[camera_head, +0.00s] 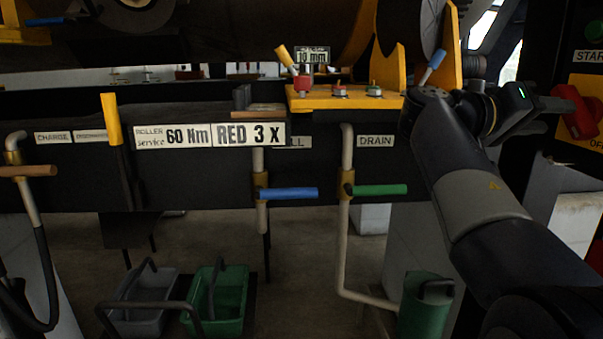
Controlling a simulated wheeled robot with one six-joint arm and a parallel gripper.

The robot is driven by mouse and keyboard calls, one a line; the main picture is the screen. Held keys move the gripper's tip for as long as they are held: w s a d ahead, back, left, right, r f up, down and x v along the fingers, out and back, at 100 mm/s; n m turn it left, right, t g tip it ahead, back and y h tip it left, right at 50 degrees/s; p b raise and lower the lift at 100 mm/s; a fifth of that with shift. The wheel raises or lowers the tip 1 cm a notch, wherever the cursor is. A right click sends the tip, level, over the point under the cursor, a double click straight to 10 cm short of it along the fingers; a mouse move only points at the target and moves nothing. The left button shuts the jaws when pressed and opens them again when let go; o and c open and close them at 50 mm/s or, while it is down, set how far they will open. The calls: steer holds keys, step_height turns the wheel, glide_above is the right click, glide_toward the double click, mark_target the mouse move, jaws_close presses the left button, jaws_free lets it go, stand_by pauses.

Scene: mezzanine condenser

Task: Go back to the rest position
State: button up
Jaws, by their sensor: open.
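My arm reaches up from the lower right corner, and its wrist bends to the right at the top. My gripper (549,108) is at the upper right, its fingers pointing right toward a red switch handle (578,112) on a yellow plate. The fingers are open. They look close to the handle, and I cannot tell whether they touch it. I see nothing held between them.
A dark bench carries a yellow block (345,101) with small fittings. Below it are a blue-handled valve (288,193) and a green-handled valve (380,190). A green basket (232,300), grey basket (150,290) and green canister (424,312) stand low. Floor between is clear.

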mark_target(580, 110)
steer(key=d, duration=0.6)
steer(key=shift+w+d, duration=0.2)
steer(key=shift+d, duration=0.2)
steer(key=shift+a+r+n+p, duration=0.1)
steer(key=shift+r+n+p, duration=0.35)
steer(key=shift+p, duration=0.3)
steer(key=shift+a+n+p, duration=0.15)
steer(key=shift+n+p, duration=0.3)
steer(key=shift+n, duration=0.1)
steer(key=n+p, duration=0.3)
steer(key=shift+s, duration=0.15)
steer(key=shift+f+n+p, duration=0.1)
steer(key=shift+n+p, duration=0.3)
steer(key=shift+n, duration=0.3)
steer(key=shift+f, duration=0.1)
